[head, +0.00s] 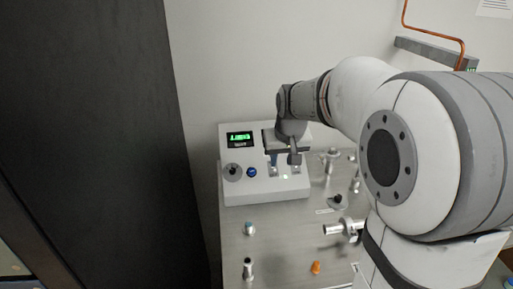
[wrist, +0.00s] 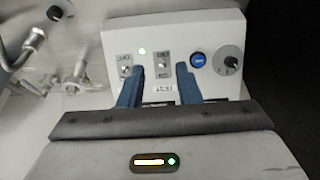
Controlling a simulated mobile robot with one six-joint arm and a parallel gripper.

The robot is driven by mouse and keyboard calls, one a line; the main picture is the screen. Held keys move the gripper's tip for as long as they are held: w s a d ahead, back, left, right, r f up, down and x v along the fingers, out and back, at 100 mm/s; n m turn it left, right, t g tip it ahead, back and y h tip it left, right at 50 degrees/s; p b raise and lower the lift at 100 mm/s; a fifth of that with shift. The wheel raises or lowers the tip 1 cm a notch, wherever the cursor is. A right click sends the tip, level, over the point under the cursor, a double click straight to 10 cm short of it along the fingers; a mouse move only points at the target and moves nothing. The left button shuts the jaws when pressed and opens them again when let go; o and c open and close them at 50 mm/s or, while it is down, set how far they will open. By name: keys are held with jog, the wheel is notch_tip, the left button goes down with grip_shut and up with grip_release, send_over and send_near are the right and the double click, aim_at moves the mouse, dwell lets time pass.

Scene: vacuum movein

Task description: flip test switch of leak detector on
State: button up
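The leak detector (head: 262,190) is a light grey box with a sloped panel and a lit green display (head: 240,138); its panel also fills the middle of the wrist view (wrist: 230,40). Two small toggle switches sit on the panel in the wrist view, one at the left (wrist: 125,62) and one in the middle (wrist: 163,60). Their labels are too small to read, so I cannot tell which is the test switch. My gripper (head: 283,161) is over the panel, its blue fingers apart and empty. In the wrist view my gripper (wrist: 160,69) has the middle switch between its fingertips; contact is unclear.
A blue button (wrist: 198,60) and a black knob (wrist: 229,59) lie to the right of the switches in the wrist view. A small green light (wrist: 142,50) glows on the panel. Metal valve fittings (head: 340,229) stand on the bench (head: 285,235). A dark panel (head: 110,130) stands at left.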

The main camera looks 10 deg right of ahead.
send_near(274, 169)
jog(key=f, duration=0.1)
jog(key=x, duration=0.7)
jog(key=shift+w+d+f+p, duration=0.2)
jog(key=shift+w+p, duration=0.1)
jog(key=shift+w, duration=0.2)
jog(key=shift+c, duration=0.4)
